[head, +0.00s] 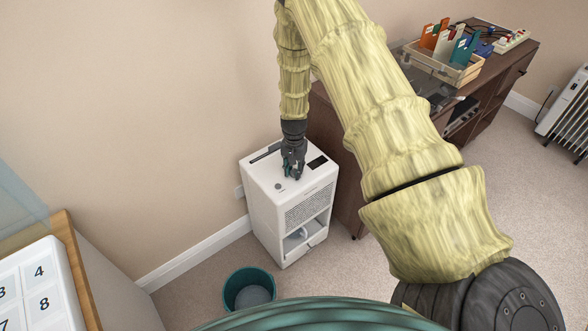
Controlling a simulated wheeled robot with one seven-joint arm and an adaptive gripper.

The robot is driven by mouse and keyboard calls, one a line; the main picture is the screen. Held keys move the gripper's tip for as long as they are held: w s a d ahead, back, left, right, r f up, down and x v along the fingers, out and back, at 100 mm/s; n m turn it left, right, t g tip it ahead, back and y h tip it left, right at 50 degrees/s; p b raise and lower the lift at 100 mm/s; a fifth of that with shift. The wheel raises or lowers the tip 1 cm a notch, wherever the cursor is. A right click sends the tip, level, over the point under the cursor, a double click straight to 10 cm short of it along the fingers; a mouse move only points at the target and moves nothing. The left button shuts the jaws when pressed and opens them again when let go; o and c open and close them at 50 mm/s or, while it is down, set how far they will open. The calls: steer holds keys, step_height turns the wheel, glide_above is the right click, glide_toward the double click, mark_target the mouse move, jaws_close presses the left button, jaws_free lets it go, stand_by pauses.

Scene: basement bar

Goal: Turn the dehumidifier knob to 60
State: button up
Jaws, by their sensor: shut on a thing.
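The dehumidifier (261,175) is a white upright box against the wall, seen from above in the head view. My gripper (292,173) points down at the middle of its top and is shut on the knob there. The fingers hide the knob, so its pointer and any number marks cannot be read. A small grey round part (279,186) shows on the top just left of the fingertips. A dark panel (317,162) lies to the right of the gripper.
A teal bin (249,287) stands on the carpet in front of the dehumidifier. A dark wooden cabinet (489,92) with a wooden crate (451,73) on it stands to the right. A white radiator (569,117) is at far right. My arm covers much of the middle.

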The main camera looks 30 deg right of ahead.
mark_target(294, 171)
steer(key=shift+n, duration=1.3)
steer(key=o, duration=1.1)
steer(key=shift+c, duration=0.2)
steer(key=shift+r, duration=0.1)
step_height(294, 171, up, 12)
